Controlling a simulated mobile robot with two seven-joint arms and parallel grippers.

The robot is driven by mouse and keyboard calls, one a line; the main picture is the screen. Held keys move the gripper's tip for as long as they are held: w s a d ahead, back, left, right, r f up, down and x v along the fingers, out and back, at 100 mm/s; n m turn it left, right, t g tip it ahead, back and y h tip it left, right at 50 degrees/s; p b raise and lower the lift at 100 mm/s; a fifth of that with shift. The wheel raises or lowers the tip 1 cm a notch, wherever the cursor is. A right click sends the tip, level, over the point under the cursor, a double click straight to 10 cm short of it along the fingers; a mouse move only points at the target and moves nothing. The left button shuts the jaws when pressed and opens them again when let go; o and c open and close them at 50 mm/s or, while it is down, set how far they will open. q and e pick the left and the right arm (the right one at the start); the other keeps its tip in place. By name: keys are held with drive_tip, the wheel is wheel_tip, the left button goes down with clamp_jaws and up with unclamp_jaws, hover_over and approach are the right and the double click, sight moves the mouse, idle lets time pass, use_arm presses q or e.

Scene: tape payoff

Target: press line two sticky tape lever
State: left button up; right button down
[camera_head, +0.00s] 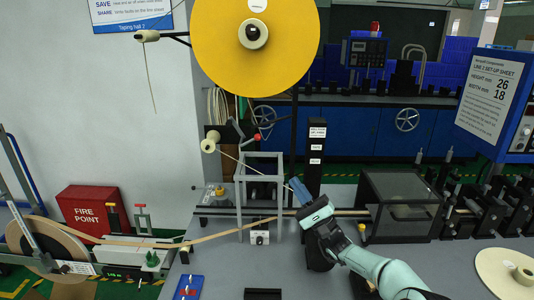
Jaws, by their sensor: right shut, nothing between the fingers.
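My right gripper (298,191) reaches in from the lower right, its fingers shut and empty. It is in front of the machine, beside the grey metal frame (262,158) and below a black post with small white labels (317,145). A grey lever arm with a red end (256,138) stands above the frame, up and left of the gripper and apart from it. Whether this is the line two lever I cannot tell; the labels are too small to read. A large yellow tape roll (222,50) hangs above. My left gripper is not in view.
A dark clear-sided box (402,195) stands right of the gripper. A brown roll (45,248) feeds a strip across the left. A red fire point box (92,210) stands by the wall. A cream disc (495,272) lies lower right.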

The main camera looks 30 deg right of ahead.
use_arm(q)
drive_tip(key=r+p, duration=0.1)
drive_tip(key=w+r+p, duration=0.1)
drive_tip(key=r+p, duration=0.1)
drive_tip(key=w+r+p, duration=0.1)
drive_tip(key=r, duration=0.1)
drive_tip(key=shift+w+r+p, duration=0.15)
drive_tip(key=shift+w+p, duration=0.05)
drive_tip(key=shift+p, duration=0.15)
use_arm(e)
drive_tip(key=s+a+x, duration=0.1)
drive_tip(key=a+x, duration=0.1)
drive_tip(key=x, duration=1.1)
drive_tip(key=shift+s+r, duration=0.35)
drive_tip(key=shift+s, duration=0.05)
drive_tip(key=shift+r, duration=0.1)
